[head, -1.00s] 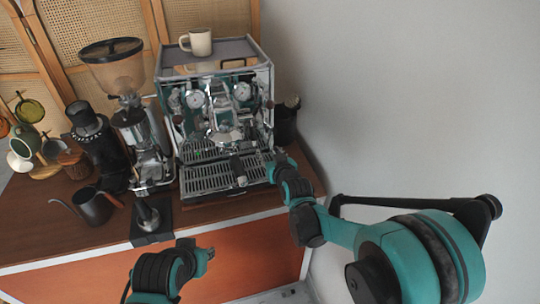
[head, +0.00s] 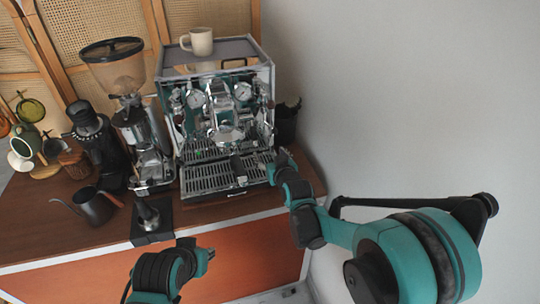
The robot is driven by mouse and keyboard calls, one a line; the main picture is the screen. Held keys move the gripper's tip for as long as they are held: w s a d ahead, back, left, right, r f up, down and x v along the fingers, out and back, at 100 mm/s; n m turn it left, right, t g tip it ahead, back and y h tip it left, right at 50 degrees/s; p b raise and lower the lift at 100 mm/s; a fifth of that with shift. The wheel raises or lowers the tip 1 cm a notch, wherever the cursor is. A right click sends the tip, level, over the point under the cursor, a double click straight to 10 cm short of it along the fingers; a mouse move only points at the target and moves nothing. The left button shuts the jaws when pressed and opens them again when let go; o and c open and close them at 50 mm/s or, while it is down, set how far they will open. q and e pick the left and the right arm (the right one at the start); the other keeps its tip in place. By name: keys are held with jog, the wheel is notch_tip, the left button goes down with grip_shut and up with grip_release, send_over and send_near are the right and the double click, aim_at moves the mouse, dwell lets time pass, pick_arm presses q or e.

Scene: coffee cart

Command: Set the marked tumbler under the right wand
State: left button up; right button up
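The espresso machine (head: 255,78) stands at the back of the counter, with its drip tray (head: 205,180) in front. Its right wand is too small to make out clearly among the chrome parts. I cannot pick out the marked tumbler; it may be hidden. My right gripper (head: 279,160) is low at the machine's front right corner, beside the drip tray's right end. Its fingers are small and seen from behind, so I cannot tell whether it holds anything. My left gripper (head: 207,258) is in front of the counter's front edge, away from the machine, with no object visible at it.
A cream mug (head: 200,42) stands on the machine's top. A dark container (head: 286,125) is right of the machine, near the wall. Left are grinders (head: 113,70), a black kettle (head: 95,207), a mug rack (head: 44,170) and a tamper on a dark block (head: 151,230).

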jog(key=v, duration=1.2)
jog(key=s+d+f+m+g+h, duration=0.1)
jog(key=s+d+f+g+h, duration=0.1)
jog(key=s+d, duration=0.6)
jog(key=s+d+f+m+g+h, duration=0.2)
jog(key=s+d+f+g, duration=0.2)
jog(key=s+d, duration=0.4)
jog(key=s, duration=0.7)
jog(key=shift+m+g+h, duration=0.3)
jog(key=shift+g, duration=0.1)
